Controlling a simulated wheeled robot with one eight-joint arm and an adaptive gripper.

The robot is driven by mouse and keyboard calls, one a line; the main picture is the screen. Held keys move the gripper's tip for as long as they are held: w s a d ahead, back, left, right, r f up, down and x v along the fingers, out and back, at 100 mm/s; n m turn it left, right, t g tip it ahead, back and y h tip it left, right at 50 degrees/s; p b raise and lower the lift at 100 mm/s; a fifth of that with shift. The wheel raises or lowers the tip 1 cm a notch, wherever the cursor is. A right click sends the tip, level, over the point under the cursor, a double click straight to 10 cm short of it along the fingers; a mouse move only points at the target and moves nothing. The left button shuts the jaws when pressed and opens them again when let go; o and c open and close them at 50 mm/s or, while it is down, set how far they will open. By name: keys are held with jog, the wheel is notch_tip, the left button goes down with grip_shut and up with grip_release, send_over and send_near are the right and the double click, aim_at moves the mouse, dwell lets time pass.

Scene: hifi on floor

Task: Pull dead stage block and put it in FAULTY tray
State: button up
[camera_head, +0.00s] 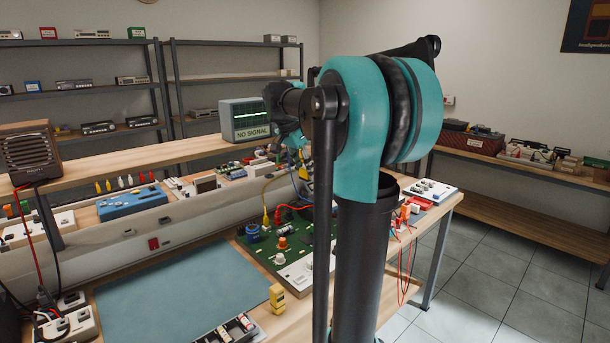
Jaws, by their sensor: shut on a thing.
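A green circuit board (262,247) lies on the workbench, partly behind my arm. It carries a blue round part (253,233), an orange-topped part (282,243) and a white knob-like part (280,258). Yellow and red plugs with leads stand at its back edge. I cannot tell which part is the dead stage block. No FAULTY label is readable. A red tray-like item (418,202) lies at the right of the bench, and a dark tray with cylindrical parts (206,340) is cut off at the bottom edge. My teal wrist shows behind my upper arm, but my gripper fingers are hidden.
A screen (245,119) reads "NO SIGNAL" on the raised shelf. A blue-grey mat (180,293) is clear. A small yellow device (277,298) stands by its right edge. Red leads hang at the bench's right end. A radio (28,152) stands at left.

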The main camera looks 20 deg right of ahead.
jog(key=shift+r, duration=2.2)
jog(key=shift+d, duration=0.1)
